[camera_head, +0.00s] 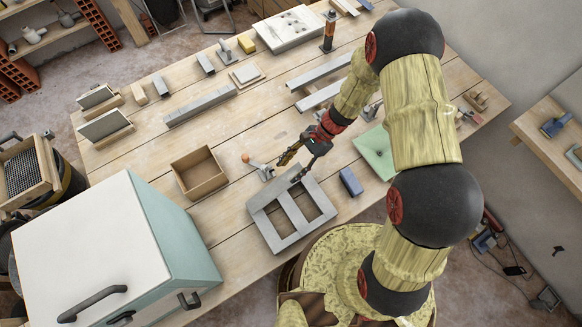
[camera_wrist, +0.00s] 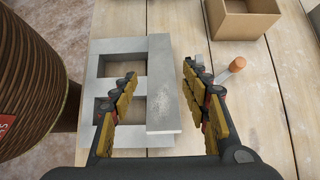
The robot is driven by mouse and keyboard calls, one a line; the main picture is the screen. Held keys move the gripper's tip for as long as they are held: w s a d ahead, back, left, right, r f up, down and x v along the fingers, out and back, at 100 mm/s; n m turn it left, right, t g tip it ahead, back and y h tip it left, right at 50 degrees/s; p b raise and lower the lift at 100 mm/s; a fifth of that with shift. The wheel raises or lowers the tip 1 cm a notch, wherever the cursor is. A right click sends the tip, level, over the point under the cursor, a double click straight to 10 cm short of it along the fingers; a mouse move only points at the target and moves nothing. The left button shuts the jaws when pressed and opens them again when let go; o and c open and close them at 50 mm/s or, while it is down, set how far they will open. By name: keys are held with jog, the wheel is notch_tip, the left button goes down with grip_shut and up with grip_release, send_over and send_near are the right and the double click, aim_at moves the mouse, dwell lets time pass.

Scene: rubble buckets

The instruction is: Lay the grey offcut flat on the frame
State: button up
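The grey frame (camera_head: 262,228) lies on the wooden workbench, below my gripper in the head view. In the wrist view the frame (camera_wrist: 102,66) shows crossbars and openings at left of centre. The grey offcut (camera_wrist: 163,85), a long flat bar, lies lengthwise over the frame's right side. Its near end looks wider, and I cannot tell whether it rests fully flat. My gripper (camera_wrist: 160,72) is open, with one finger on each side of the offcut and visible gaps. It also shows in the head view (camera_head: 288,166), above the frame's upper edge.
A toggle clamp with an orange knob (camera_wrist: 237,65) stands just right of my fingers. An open cardboard box (camera_head: 199,174) is left of the frame, a blue block (camera_head: 351,182) right. A large pale-teal case (camera_head: 100,250) fills the lower left. Bare bench lies between them.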

jog(key=o, duration=0.3)
jog(key=shift+o, duration=0.2)
jog(key=v, duration=1.2)
jog(key=shift+d, duration=0.1)
dwell(0.4)
